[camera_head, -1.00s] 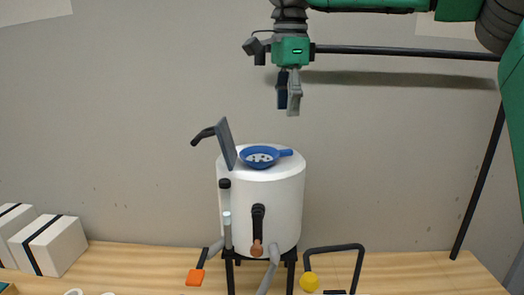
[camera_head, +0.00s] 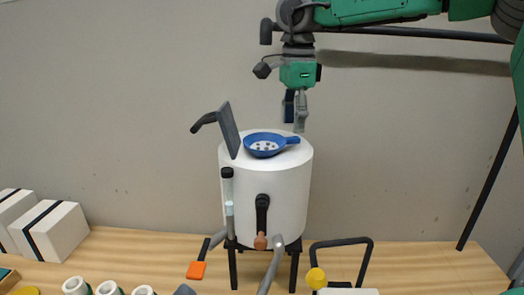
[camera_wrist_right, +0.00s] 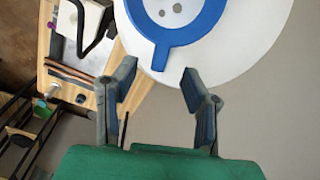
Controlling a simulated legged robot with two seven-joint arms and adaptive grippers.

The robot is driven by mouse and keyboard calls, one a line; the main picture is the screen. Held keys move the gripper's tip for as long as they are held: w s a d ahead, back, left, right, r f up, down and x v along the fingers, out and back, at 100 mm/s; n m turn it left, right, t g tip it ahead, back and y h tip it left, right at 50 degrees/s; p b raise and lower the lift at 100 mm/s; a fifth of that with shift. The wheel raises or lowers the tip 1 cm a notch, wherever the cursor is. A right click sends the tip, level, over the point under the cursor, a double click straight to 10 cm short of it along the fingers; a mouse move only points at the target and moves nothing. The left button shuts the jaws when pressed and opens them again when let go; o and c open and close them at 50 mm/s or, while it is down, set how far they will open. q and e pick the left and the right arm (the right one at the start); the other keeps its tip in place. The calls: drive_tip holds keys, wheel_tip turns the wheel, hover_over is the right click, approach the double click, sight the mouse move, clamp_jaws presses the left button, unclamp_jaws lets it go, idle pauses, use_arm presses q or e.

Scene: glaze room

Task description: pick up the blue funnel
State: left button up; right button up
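The blue funnel (camera_head: 265,146) looks like a shallow round blue dish with holes in its base and a short handle pointing right. It lies on the flat top of a white drum (camera_head: 288,190). My right gripper (camera_head: 295,122) hangs fingers down just above the funnel's handle. In the right wrist view, the right gripper (camera_wrist_right: 160,88) is open. The handle of the funnel (camera_wrist_right: 164,55) points into the gap between its fingers, with nothing gripped. I cannot tell the exact height left between fingertips and handle. My left gripper is in neither view.
A dark grey flat-bladed tool (camera_head: 229,130) stands up by the drum's left edge, close to the funnel. The drum stands on dark legs on a wooden table (camera_head: 420,262). White boxes (camera_head: 58,232) sit far left. The wall is close behind.

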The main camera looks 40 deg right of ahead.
sight(293, 137)
drive_tip(key=f, duration=0.2)
drive_tip(key=d+f, duration=0.1)
drive_tip(key=f, duration=0.1)
drive_tip(key=shift+w+f+p, duration=0.1)
drive_tip(key=shift+f+p, duration=0.25)
drive_tip(key=shift+p, duration=0.05)
drive_tip(key=shift+f, duration=0.4)
drive_tip(key=shift+a, duration=0.3)
drive_tip(key=shift+c, duration=0.4)
drive_tip(key=shift+a+r, duration=0.1)
drive_tip(key=shift+a, duration=0.1)
clamp_jaws()
drive_tip(key=shift+d, duration=0.1)
drive_tip(key=shift+d, duration=0.1)
